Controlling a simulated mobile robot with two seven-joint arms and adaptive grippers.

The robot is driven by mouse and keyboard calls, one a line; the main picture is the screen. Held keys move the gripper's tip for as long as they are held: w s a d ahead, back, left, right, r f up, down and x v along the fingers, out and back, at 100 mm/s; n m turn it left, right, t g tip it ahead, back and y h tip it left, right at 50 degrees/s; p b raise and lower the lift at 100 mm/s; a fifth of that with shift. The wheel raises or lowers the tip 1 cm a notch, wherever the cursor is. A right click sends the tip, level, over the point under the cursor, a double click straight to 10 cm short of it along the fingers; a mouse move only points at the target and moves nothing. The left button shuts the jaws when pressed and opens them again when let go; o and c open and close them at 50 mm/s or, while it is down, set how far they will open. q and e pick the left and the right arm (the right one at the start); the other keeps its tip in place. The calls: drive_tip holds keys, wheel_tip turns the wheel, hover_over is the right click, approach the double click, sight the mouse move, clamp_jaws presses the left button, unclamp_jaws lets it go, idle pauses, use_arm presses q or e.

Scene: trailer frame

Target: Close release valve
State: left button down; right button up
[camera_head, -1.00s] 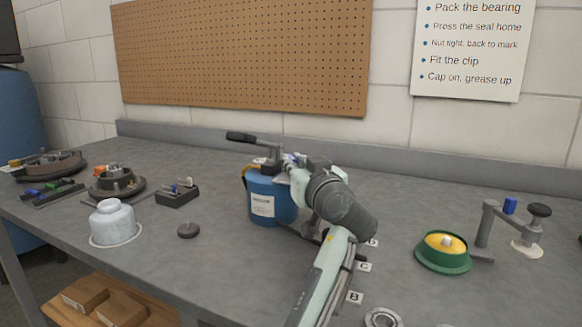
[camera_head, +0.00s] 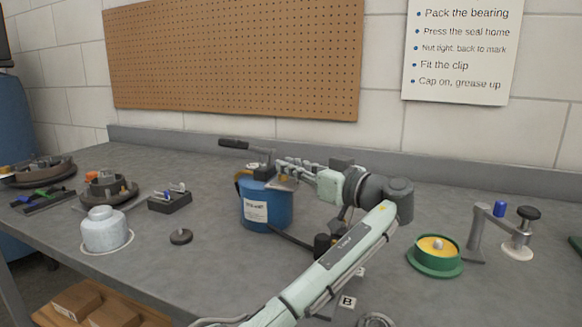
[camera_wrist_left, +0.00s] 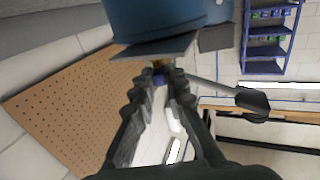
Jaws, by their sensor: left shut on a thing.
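A blue grease bucket (camera_head: 265,206) with a white label stands on the bench, with a pump head and a black-gripped lever (camera_head: 233,143) on top. My left gripper (camera_head: 279,169) reaches in from the right at the bucket's top. In the left wrist view, the bucket (camera_wrist_left: 165,18) fills the top edge, with a grey plate on its top. My right gripper does not show.
A black hose (camera_head: 291,237) runs from the bucket along the bench. A white jar (camera_head: 105,231) and a dark round cap (camera_head: 181,237) stand to the left. A green-rimmed dish (camera_head: 436,262) and a crank stand (camera_head: 475,232) are at the right.

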use_arm(q)
drive_tip(key=shift+f, duration=0.15)
drive_tip(key=c, duration=1.5)
unclamp_jaws()
drive_tip(key=shift+c, duration=0.2)
drive_tip(key=v, duration=0.7)
drive_tip(key=shift+s+d, duration=0.15)
drive_tip(key=shift+s, duration=0.05)
